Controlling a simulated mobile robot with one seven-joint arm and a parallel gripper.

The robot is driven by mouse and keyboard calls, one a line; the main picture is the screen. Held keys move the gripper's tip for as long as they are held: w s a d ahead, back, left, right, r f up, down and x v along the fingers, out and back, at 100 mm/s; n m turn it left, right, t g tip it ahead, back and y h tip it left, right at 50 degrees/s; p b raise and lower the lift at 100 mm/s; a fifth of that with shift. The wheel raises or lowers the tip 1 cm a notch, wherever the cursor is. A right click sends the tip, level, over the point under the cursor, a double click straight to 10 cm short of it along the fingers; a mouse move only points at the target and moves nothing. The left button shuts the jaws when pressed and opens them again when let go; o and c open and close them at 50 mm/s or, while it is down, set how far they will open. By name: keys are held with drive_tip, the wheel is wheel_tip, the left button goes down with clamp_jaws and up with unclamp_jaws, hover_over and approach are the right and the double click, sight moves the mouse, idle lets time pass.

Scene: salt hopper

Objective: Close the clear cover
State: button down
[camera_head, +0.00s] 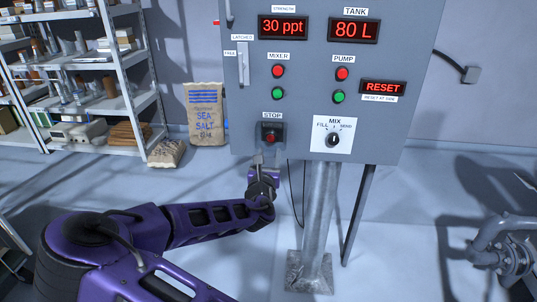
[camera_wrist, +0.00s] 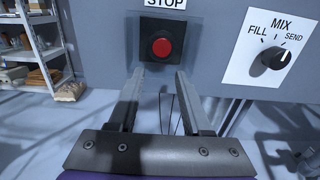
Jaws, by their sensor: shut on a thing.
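The red stop button (camera_wrist: 162,47) on its black base sits under the STOP label on the grey panel. It also shows in the head view (camera_head: 269,138). The clear cover (camera_wrist: 194,42) shows only as a faint see-through shape around the button base; its exact angle is hard to tell. My gripper (camera_wrist: 159,72) is just below and in front of the button, its two fingers spaced apart and pointing at the panel. It is shut on the clear cover, whose gripped edge barely shows. In the head view my gripper (camera_head: 265,160) is small and partly hidden by its wrist.
Salt sacks (camera_head: 207,115) and shelves are left; pipework (camera_head: 500,250) is right.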

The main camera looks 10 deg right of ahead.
drive_tip(key=shift+w+d+f, duration=0.1)
drive_tip(key=shift+w+f, duration=0.05)
drive_tip(key=shift+f, duration=0.55)
drive_tip(key=c, duration=0.7)
unclamp_jaws()
drive_tip(key=shift+o, duration=1)
drive_tip(key=shift+w+f, duration=0.1)
drive_tip(key=shift+w, duration=0.1)
drive_tip(key=shift+o, duration=0.9)
drive_tip(key=shift+r, duration=0.2)
